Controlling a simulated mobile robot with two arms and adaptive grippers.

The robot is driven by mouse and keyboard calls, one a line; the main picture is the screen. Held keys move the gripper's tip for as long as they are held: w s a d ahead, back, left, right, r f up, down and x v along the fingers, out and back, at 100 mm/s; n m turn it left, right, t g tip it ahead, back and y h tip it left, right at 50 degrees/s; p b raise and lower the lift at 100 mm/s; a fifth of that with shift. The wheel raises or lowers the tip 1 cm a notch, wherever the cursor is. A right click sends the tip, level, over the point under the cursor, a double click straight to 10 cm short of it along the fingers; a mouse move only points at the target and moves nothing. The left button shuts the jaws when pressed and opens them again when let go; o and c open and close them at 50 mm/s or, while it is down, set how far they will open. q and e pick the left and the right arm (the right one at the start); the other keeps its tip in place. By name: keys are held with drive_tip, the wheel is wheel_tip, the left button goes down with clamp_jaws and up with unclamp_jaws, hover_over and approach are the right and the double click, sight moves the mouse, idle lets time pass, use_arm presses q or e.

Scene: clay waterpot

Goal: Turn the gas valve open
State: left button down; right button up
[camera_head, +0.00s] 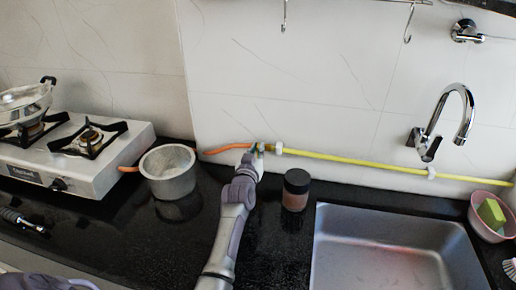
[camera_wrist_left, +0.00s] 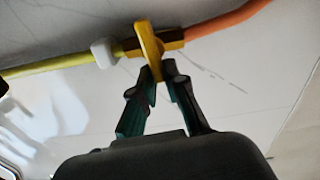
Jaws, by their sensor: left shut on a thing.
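The gas valve (camera_wrist_left: 172,40) is a brass-yellow fitting on the pipe along the wall, between the orange hose (camera_wrist_left: 230,22) and the yellow pipe (camera_wrist_left: 60,63). Its flat yellow handle (camera_wrist_left: 149,40) stands across the pipe in the left wrist view. My left gripper (camera_wrist_left: 161,76) is shut on the lower end of this handle, with its dark green fingers on either side. In the head view my left gripper (camera_head: 257,150) reaches the pipe at the wall and hides most of the valve. My right gripper is not in view.
A metal pot (camera_head: 168,178) stands left of my left arm, by the gas stove (camera_head: 75,165). A dark-lidded jar (camera_head: 296,190) stands close to its right. The sink (camera_head: 390,250), faucet (camera_head: 462,110) and pink bowl (camera_head: 483,225) are farther right.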

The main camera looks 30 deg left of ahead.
use_arm(q)
drive_tip(key=shift+s+a+f+n, duration=0.1)
drive_tip(key=shift+a+f+n, duration=0.25)
drive_tip(key=shift+n, duration=2.45)
drive_tip(key=shift+a+f+n, duration=0.25)
drive_tip(key=shift+f+n, duration=0.1)
drive_tip(key=shift+n, duration=2.45)
drive_tip(key=shift+s+a+f+n, duration=0.1)
drive_tip(key=shift+a+f+n, duration=0.25)
drive_tip(key=shift+n, duration=2.45)
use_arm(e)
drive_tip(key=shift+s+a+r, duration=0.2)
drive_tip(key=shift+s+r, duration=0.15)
use_arm(q)
drive_tip(key=shift+w+r, duration=0.1)
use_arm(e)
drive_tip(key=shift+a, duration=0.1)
